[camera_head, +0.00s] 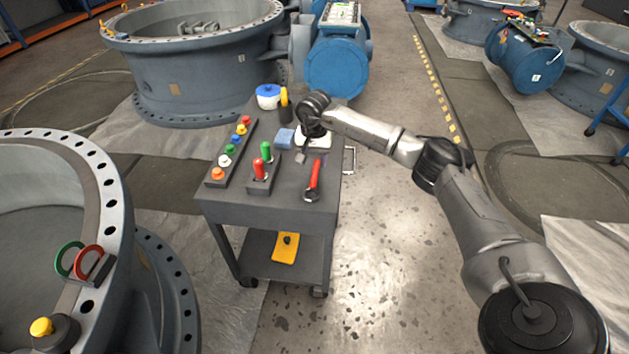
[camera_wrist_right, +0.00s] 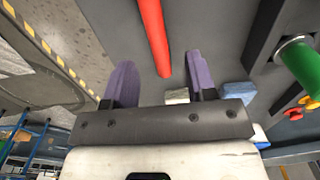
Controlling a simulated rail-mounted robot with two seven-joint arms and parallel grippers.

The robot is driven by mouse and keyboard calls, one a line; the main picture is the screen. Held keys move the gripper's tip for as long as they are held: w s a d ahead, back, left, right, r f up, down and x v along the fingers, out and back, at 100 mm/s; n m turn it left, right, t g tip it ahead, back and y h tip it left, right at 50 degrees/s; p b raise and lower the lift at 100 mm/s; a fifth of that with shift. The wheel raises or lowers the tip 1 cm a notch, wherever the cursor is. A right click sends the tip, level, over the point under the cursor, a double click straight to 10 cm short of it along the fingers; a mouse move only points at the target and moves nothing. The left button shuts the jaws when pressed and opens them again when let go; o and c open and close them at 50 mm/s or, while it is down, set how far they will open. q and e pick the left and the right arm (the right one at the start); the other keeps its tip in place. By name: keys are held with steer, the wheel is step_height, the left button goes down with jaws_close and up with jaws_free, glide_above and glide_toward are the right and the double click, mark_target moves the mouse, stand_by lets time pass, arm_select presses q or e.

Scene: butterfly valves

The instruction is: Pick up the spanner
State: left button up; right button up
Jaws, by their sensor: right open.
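The spanner (camera_head: 313,182), with a red handle and a dark head, lies on the grey cart top near its right edge. In the right wrist view, the red handle (camera_wrist_right: 153,35) runs in from the top, and its end lies ahead of the gap between the fingers. My right gripper (camera_head: 301,156) is over the cart, a little beyond the spanner's handle end. In the wrist view its two purple fingers (camera_wrist_right: 159,62) are apart with nothing between them. The spanner's head is out of the wrist view. My left gripper is not in view.
A large flanged valve body (camera_head: 110,215) stands left. Floor right of the cart is clear.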

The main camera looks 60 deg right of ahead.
mark_target(315, 171)
steer(key=shift+d+f+b, duration=0.15)
steer(key=shift+f+b, duration=0.85)
steer(key=shift+f, duration=0.35)
steer(key=shift+d+f+b, duration=0.1)
steer(key=shift+f+b, duration=0.9)
steer(key=shift+f, duration=0.3)
steer(key=shift+r, duration=0.1)
steer(key=shift+c, duration=0.2)
steer(key=c, duration=0.9)
jaws_close()
